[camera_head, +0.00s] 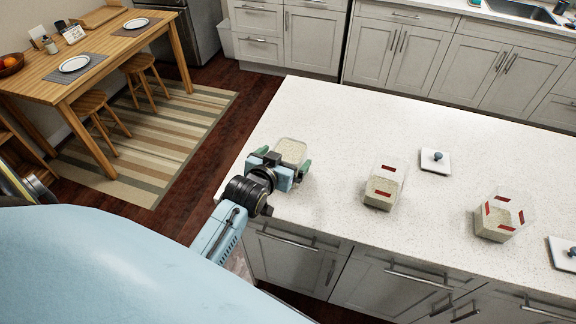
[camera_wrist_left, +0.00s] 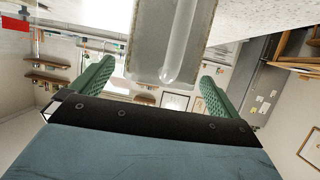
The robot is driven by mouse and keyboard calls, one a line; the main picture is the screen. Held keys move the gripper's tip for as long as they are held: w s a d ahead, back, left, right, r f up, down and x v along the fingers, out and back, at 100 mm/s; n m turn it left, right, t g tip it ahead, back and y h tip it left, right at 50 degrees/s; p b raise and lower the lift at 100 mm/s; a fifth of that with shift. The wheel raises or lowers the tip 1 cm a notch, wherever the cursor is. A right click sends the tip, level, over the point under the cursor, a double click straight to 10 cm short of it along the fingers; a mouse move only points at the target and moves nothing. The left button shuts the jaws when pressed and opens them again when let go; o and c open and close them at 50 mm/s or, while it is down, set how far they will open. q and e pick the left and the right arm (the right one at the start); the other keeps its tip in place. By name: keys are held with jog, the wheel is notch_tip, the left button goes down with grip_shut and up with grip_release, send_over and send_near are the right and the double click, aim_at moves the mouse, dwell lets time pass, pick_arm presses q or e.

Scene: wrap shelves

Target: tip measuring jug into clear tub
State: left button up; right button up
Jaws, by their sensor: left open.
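The measuring jug (camera_head: 292,149) is clear, with pale grainy contents, and stands on the island counter near its left end. My left gripper (camera_head: 281,162) is at the jug's near side, partly hiding it, with its green fingers open. In the left wrist view the jug (camera_wrist_left: 145,45), with its clear upright handle (camera_wrist_left: 181,45), shows between the spread fingers of the gripper (camera_wrist_left: 158,75). Gaps show on both sides of the handle. Two clear tubs with red labels, one nearer (camera_head: 382,190) and one farther right (camera_head: 497,220), stand on the counter with pale grainy contents. My right gripper is out of view.
A white lid with a dark knob (camera_head: 435,160) lies behind the tubs, and another lid (camera_head: 564,253) is at the right edge. The counter (camera_head: 335,125) is clear between jug and nearer tub. A dining table (camera_head: 105,60) stands far left.

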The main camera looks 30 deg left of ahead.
pick_arm(q)
jog(key=shift+x, duration=1.15)
jog(key=c, duration=1.8)
jog(key=shift+r, duration=0.1)
